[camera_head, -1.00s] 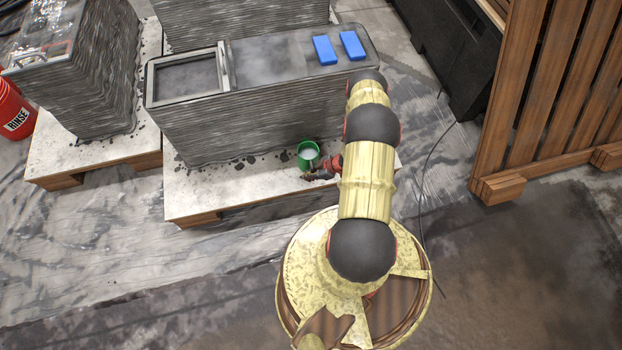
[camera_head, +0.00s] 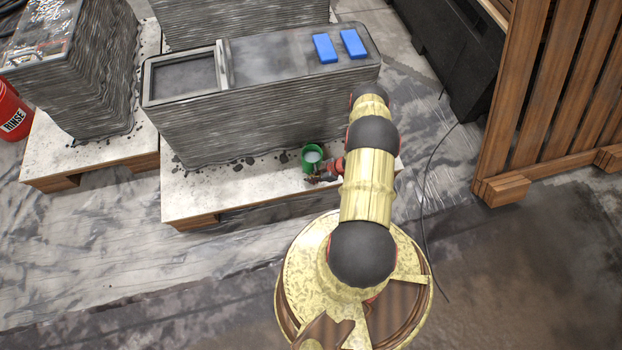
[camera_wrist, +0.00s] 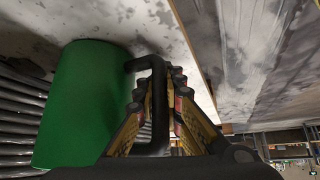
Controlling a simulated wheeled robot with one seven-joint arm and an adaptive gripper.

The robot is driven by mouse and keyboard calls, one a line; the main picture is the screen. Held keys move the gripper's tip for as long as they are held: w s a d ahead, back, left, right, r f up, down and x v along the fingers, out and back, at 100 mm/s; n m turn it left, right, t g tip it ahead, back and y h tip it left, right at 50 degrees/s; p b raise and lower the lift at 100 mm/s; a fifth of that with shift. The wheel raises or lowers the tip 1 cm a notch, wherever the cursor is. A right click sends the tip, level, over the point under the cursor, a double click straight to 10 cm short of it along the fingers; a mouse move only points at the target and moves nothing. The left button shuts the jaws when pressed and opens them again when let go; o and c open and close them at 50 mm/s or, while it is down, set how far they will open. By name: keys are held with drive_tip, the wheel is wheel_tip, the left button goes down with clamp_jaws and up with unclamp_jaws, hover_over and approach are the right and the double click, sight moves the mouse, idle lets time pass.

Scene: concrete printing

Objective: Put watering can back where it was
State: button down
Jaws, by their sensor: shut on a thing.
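The watering can shows as a small green vessel (camera_head: 311,156) with a pale inside, at the front of the middle pallet, close to the ribbed concrete block. In the wrist view its green body (camera_wrist: 85,105) fills the left side, and its black handle (camera_wrist: 157,100) runs between my fingers. My gripper (camera_wrist: 160,95) is shut on that handle; in the head view my gripper (camera_head: 322,175) is at the can's lower right. I cannot tell whether the can's base touches the pallet. Its spout is not visible.
The pallet (camera_head: 230,198) has bare room left of the can. The grey printed block (camera_head: 245,125) stands behind it, with two blue blocks (camera_head: 340,46) on top. A red RINSE bucket (camera_head: 12,110) is at far left. A wooden slatted panel (camera_head: 540,90) stands at right.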

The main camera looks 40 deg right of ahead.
drive_tip(key=c, duration=2)
unclamp_jaws()
drive_tip(key=shift+f, duration=0.1)
drive_tip(key=shift+o, duration=0.5)
drive_tip(key=shift+s+r, duration=0.1)
drive_tip(key=shift+r, duration=0.2)
drive_tip(key=p+v, duration=0.4)
drive_tip(key=v, duration=0.7)
drive_tip(key=shift+s+r, duration=0.2)
drive_tip(key=shift+d, duration=0.15)
